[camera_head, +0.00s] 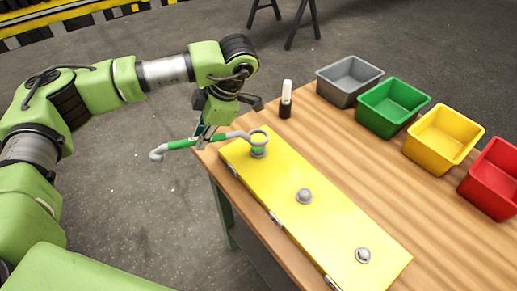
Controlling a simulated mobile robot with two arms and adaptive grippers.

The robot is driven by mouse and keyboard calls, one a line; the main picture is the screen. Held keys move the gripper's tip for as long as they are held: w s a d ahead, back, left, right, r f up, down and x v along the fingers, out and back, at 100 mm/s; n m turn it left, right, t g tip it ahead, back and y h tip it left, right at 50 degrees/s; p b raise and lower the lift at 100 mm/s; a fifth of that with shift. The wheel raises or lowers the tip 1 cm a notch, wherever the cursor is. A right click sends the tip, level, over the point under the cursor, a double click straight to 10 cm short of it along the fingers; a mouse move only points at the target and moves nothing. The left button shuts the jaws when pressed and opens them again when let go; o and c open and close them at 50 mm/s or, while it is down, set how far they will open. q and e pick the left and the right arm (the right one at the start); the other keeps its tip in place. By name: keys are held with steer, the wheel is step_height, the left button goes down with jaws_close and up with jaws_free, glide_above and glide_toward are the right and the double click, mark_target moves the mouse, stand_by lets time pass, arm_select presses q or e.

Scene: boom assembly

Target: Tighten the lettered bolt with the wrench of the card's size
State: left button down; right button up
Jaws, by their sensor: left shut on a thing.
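My left gripper (206,130) is shut on a green-handled wrench (180,144) near the table's left corner. The wrench's grey ring end (260,137) is over or around the bolt at the far end of the yellow board (335,215); I cannot tell whether it is seated. No letters or card can be made out. My right gripper is not in view.
A wooden table (400,190) holds the board. A black and white upright object (286,100) stands behind the board. Grey (349,77), green (392,104), yellow (442,137) and red (492,178) bins line the far right edge. The tabletop between board and bins is clear.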

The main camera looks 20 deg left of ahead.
arm_select(q)
steer(key=shift+r+p, duration=0.8)
steer(key=shift+r, duration=0.8)
steer(key=shift+f, duration=0.1)
